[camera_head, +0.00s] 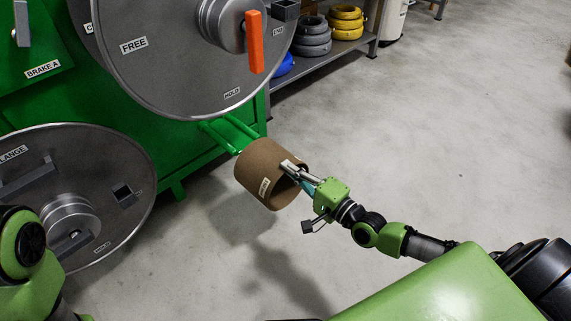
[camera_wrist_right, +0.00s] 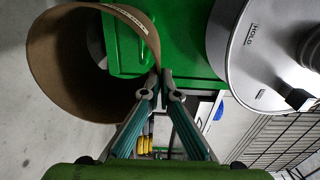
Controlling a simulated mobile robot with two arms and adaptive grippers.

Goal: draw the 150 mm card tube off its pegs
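The brown card tube (camera_head: 262,172) is in the middle of the head view, with a small white label on its side. It also fills the upper left of the right wrist view (camera_wrist_right: 50,50), its open end facing me. Two green pegs (camera_head: 226,133) run from the green stand to the tube's far side. I cannot tell whether their ends are inside the tube. My right gripper (camera_head: 288,167) is at the tube's near rim. Its fingertips (camera_wrist_right: 165,76) are close together with the tube wall between them. My left arm shows at the lower left, its gripper out of view.
A large grey disc (camera_head: 170,60) with an orange handle (camera_head: 254,42) stands above the pegs on the green stand (camera_head: 180,160). Another grey disc (camera_head: 130,190) stands at the left. The floor at right is clear.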

